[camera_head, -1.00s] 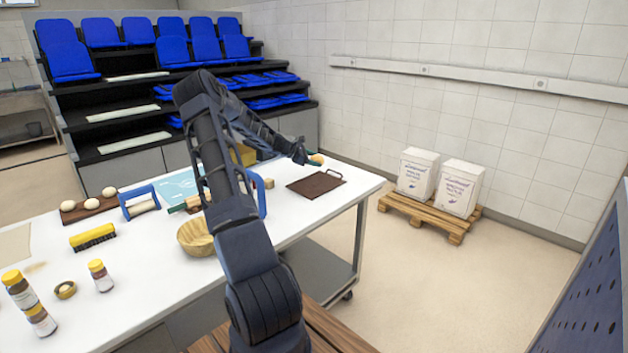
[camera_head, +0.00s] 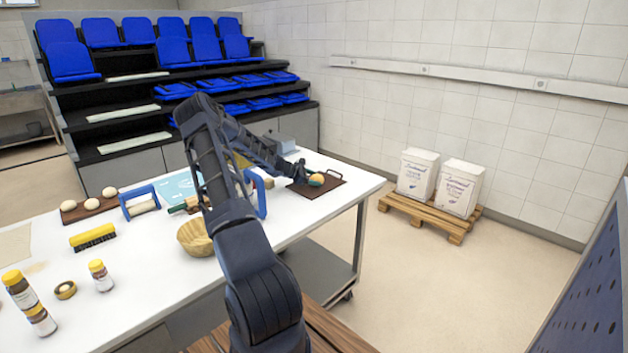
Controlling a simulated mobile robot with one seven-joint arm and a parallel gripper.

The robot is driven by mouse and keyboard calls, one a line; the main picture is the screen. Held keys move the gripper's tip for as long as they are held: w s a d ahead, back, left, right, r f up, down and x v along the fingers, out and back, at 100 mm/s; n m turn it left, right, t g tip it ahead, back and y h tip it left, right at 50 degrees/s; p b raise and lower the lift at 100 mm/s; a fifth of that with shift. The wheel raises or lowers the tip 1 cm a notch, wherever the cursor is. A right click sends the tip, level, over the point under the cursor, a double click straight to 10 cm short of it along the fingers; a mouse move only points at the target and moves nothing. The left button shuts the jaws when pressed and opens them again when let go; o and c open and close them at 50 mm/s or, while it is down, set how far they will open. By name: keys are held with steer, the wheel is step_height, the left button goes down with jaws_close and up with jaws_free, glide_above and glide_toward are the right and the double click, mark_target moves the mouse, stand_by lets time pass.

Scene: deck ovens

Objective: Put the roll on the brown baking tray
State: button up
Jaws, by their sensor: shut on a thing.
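The brown baking tray (camera_head: 326,186) lies flat near the right end of the white table, with a thin handle at its far edge. My arm reaches across the table to it. My gripper (camera_head: 312,179) is shut on the roll (camera_head: 316,180), a small tan-orange piece that shows at the fingertips with green finger parts by it. The roll appears over the tray's middle. I cannot tell whether it touches the tray.
The white table (camera_head: 130,270) holds a wooden bowl (camera_head: 197,237), a yellow brush (camera_head: 92,236), jars (camera_head: 101,276), and a board with pale dough balls (camera_head: 92,204). A grey box (camera_head: 281,143) stands behind my arm. Two white containers (camera_head: 418,174) stand on a floor pallet.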

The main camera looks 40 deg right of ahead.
steer(key=shift+f, duration=0.15)
steer(key=o, duration=1)
steer(key=shift+c, duration=0.2)
steer(key=shift+a+r, duration=0.1)
steer(key=shift+r, duration=0.1)
steer(key=v, duration=1.1)
steer(key=shift+w+a+r, duration=0.15)
steer(key=shift+a+r, duration=0.05)
steer(key=shift+a, duration=0.1)
